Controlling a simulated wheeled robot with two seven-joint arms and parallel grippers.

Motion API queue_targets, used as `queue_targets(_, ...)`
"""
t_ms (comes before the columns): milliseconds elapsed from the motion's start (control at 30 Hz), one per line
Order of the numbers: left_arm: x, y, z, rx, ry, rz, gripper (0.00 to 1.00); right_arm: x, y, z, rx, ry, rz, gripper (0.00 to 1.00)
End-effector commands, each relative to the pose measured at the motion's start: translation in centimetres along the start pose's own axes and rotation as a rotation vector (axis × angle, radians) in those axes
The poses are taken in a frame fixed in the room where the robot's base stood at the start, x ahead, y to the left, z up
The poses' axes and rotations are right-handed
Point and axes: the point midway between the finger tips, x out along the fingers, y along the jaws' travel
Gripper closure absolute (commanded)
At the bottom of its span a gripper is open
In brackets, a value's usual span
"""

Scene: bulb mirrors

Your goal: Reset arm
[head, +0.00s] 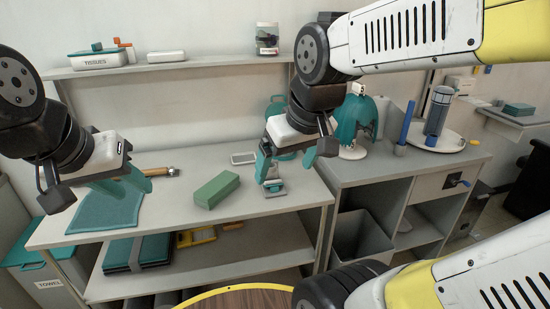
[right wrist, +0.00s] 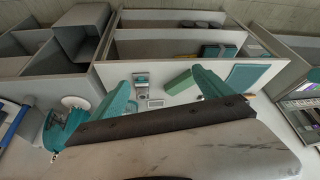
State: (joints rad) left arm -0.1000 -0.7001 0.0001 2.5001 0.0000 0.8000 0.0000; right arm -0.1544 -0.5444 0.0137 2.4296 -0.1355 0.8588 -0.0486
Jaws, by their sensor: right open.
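My right gripper (head: 289,158) is held above the right part of the white table, with its two teal fingers apart and nothing between them. The right wrist view also shows these fingers spread wide (right wrist: 162,92), with the table beyond. My left gripper (head: 128,184) hangs over the left end of the table, above a teal cloth (head: 100,214). Its teal fingers are seen at an angle, so the gap between them is unclear. No held object is visible in it.
The white table (head: 245,216) bears a green block (head: 217,190), a wooden-handled tool (head: 160,171) and a small teal-grey device (head: 273,186). A shelf (head: 200,65) runs behind. A teal domed object (head: 356,118) and a blue cylinder (head: 438,112) stand on the right-hand bench (head: 375,172).

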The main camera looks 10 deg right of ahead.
Motion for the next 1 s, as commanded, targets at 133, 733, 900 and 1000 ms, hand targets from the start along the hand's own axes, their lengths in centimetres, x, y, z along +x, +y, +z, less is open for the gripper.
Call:
queue_targets(133, 0.0, 0.0, 0.0, 0.0, 0.0, 0.0, 0.64, -1.5, -0.5, 0.9, 0.156, 0.107, -0.049, 0.1)
queue_targets(733, 0.0, 0.0, 0.0, 0.0, 0.0, 0.0, 0.64, -2.0, -0.8, 1.1, 0.208, 0.142, -0.07, 0.1)
queue_targets(900, 0.0, 0.0, 0.0, 0.0, 0.0, 0.0, 0.64, -2.0, -0.8, 1.1, 0.208, 0.142, -0.07, 0.1)
queue_targets(1000, 0.0, 0.0, 0.0, 0.0, 0.0, 0.0, 0.64, -2.0, -0.8, 1.1, 0.208, 0.142, -0.07, 0.1)
